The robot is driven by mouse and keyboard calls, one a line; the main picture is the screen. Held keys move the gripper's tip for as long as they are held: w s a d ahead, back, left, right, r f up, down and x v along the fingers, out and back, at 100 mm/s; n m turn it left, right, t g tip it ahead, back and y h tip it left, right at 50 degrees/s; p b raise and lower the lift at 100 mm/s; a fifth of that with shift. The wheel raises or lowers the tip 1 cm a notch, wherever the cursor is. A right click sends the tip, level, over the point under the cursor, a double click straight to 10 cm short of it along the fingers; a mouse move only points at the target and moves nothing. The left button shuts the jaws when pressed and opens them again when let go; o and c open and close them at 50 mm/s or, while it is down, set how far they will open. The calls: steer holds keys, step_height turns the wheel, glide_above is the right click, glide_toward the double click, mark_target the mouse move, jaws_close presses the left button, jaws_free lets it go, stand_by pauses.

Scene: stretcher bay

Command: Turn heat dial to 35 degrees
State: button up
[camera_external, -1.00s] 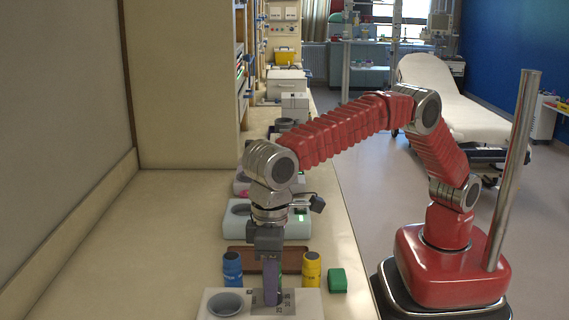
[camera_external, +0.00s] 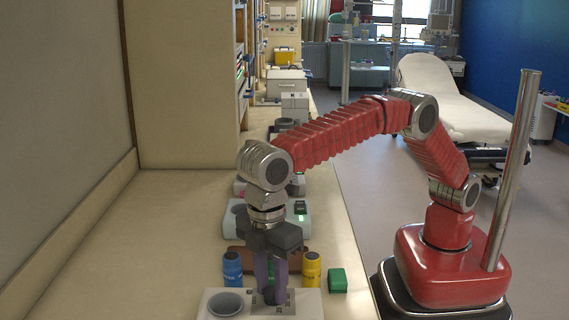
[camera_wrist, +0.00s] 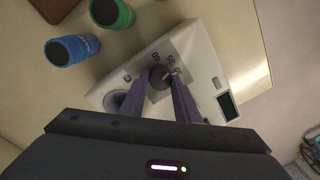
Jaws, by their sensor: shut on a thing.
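The heat dial (camera_wrist: 158,75) is a dark grey round knob on a pale plate of a white device (camera_wrist: 203,50). In the wrist view, the numbers 40, 35 and 30 run around its upper right side. A light mark shows at the knob's right edge, but I cannot tell exactly which number it meets. My gripper (camera_wrist: 161,84) has its two purple fingers on either side of the dial, shut on it. In the outside view, my gripper (camera_external: 269,289) points down at the device (camera_external: 305,303), and its fingers mostly hide the dial.
A grey cup (camera_external: 226,303) is set in the device's left side. A small dark screen (camera_wrist: 228,107) is on the device. Behind stand a blue jar (camera_external: 232,269), a yellow jar (camera_external: 311,270) and a green jar (camera_wrist: 112,13). A green block (camera_external: 337,280) lies at the right.

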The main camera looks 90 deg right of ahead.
mark_target(269, 289)
steer(key=shift+n, duration=0.6)
steer(key=o, duration=1)
steer(key=shift+o, duration=0.2)
steer(key=shift+r, duration=0.1)
step_height(269, 289, up, 14)
steer(key=shift+w+d+f, duration=0.2)
steer(key=shift+w+f, duration=0.05)
stand_by(0.6)
